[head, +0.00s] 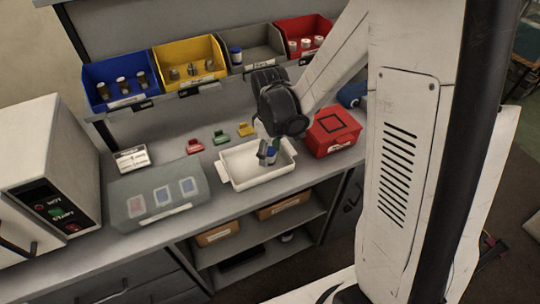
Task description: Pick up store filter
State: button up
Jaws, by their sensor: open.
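A small white-and-blue cylinder (270,156), which may be the filter, shows at the white tray (234,180) on the bench. My gripper (267,151) points down over the tray, with its fingers at this cylinder. The jaws are open. The fingers partly hide the cylinder, and I cannot tell whether they touch it. A similar blue-and-white cylinder (236,56) stands in the grey bin (262,53) on the rack behind. The bin's label is too small to read.
A blue bin (97,73), a yellow bin (166,54) and a red bin (290,26) hold small items. A red box (333,142) stands right of the tray. A grey-green case (127,207) and a white machine (45,155) stand left. Small coloured clips lie behind the tray.

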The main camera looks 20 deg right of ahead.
jog(key=shift+c, duration=0.4)
jog(key=c, duration=1)
jog(key=shift+c, duration=0.3)
jog(key=shift+r, duration=0.2)
